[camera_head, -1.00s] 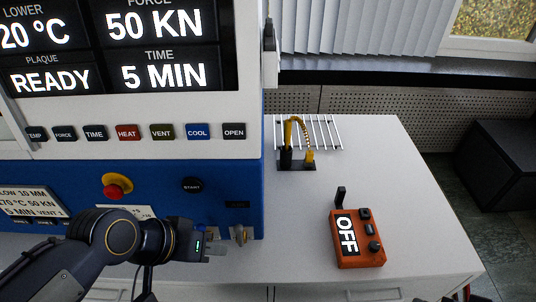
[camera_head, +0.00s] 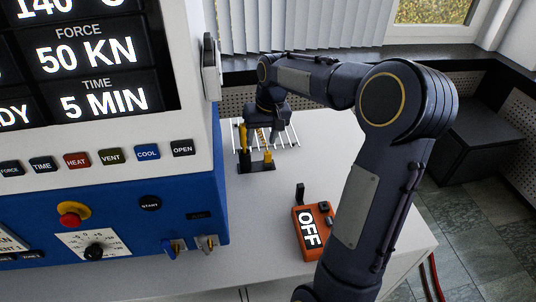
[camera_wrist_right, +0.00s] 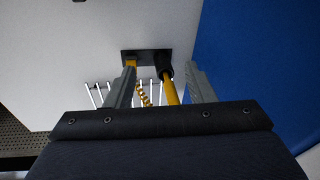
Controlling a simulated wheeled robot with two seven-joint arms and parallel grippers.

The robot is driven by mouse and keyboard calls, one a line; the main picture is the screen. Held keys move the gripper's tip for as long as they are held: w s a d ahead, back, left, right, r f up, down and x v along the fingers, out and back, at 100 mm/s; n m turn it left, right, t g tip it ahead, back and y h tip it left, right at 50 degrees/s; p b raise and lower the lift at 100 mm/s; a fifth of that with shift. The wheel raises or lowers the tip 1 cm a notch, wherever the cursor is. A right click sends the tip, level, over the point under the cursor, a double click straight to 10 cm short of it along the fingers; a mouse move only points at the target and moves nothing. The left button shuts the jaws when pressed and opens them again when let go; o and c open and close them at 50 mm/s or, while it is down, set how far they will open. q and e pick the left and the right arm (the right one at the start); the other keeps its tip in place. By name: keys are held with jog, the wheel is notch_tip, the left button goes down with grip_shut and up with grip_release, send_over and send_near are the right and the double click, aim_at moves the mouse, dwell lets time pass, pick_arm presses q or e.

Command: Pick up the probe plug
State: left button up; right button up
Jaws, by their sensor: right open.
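The yellow probe plug (camera_head: 267,157) stands on the right side of a small black holder (camera_head: 257,168) on the white bench. A yellow probe (camera_head: 243,138) stands upright in the holder's left side, and a coiled cable runs near them. My right gripper (camera_head: 274,135) is open above and just behind the holder. In the right wrist view my open fingers (camera_wrist_right: 161,84) point toward the holder (camera_wrist_right: 147,56). The plug (camera_wrist_right: 131,64) shows at the tip of the left finger, partly covered by it. The probe (camera_wrist_right: 171,92) shows between the fingers. My left gripper is out of view.
A white wire rack (camera_head: 285,136) lies behind the holder. The blue and white press (camera_head: 120,205) stands close on the left. Bare bench lies between box and holder.

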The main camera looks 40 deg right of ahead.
jog(key=w+d+f+g, duration=0.1)
jog(key=w+d+f, duration=0.3)
jog(key=w+f, duration=0.15)
jog(key=m+g+p, duration=0.1)
send_over(268, 153)
jog(key=a, duration=0.1)
jog(key=shift+h, duration=0.4)
notch_tip(268, 153, down, 5)
jog(key=shift+w+r, duration=0.1)
jog(key=shift+r, duration=0.1)
jog(key=f, duration=0.2)
jog(key=f+p, duration=0.1)
jog(key=f, duration=0.2)
jog(key=d+f+p, duration=0.1)
jog(key=f, duration=0.2)
jog(key=shift+f, duration=0.25)
jog(key=c, duration=1.1)
jog(key=shift+o, duration=0.2)
jog(key=shift+r, duration=0.1)
